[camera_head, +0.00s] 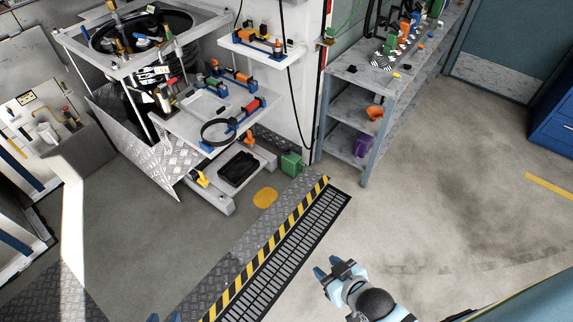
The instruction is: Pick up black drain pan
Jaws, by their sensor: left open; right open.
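The black drain pan (238,169) appears to be the dark, shallow tray on the low grey platform, beneath the white shelf. It lies close to the floor, and its far part is near the shelf's shadow. My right gripper (330,268) is open and empty above the concrete floor, right of the floor grate and well apart from the pan. Only the blue fingertips of my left gripper (164,317) show at the bottom edge. They are apart, with nothing seen between them, and far from the pan.
A white shelf (190,128) with tools and a black ring overhangs the pan. A grey workbench (352,110) stands behind.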

